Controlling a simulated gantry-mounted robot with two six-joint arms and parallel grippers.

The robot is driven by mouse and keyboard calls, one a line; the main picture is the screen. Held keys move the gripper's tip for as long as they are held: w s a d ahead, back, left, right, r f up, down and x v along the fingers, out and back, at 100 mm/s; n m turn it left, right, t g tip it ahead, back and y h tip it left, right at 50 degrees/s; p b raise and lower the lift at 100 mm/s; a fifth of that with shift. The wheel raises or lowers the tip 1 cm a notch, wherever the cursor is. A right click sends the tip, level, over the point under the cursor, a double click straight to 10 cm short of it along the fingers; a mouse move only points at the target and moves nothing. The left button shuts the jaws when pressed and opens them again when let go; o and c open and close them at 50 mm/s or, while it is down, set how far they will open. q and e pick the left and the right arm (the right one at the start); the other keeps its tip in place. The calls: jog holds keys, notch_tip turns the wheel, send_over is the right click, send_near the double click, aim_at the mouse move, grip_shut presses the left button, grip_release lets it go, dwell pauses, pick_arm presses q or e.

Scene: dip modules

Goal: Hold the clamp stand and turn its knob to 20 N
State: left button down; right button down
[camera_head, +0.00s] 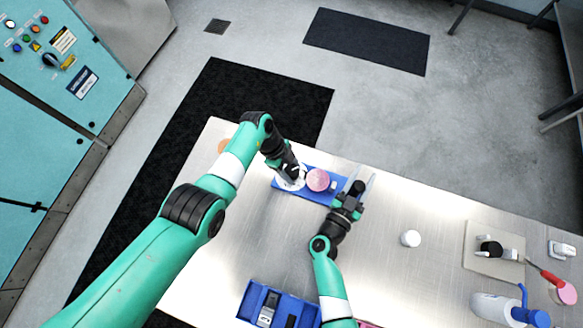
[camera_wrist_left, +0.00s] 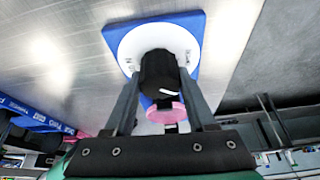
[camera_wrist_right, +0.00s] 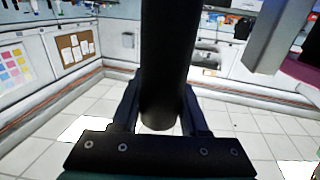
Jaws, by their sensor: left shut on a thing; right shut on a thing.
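The clamp stand has a blue base (camera_head: 345,181) near the table's far edge, with a pink disc (camera_head: 318,180) on it. A white dial (camera_head: 291,184) sits at the base's left end. In the left wrist view the dial (camera_wrist_left: 133,47) surrounds a black knob (camera_wrist_left: 160,70). My left gripper (camera_head: 288,172), also in the left wrist view (camera_wrist_left: 163,100), is shut on the knob from above. My right gripper (camera_head: 352,192) is shut on a thick black post (camera_wrist_right: 165,60) at the stand's right end. The dial's markings are too small to read.
A blue bin (camera_head: 255,307) with dark parts stands at the front edge. A white round piece (camera_head: 411,238) lies right of my right arm. A beige plate (camera_head: 482,263) and a white bottle with blue parts (camera_head: 490,306) are further right. The table between is clear.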

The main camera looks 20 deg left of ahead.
dwell(0.3)
pick_arm(q)
jog(key=shift+c, duration=1.1)
grip_release()
jog(key=v, duration=1.2)
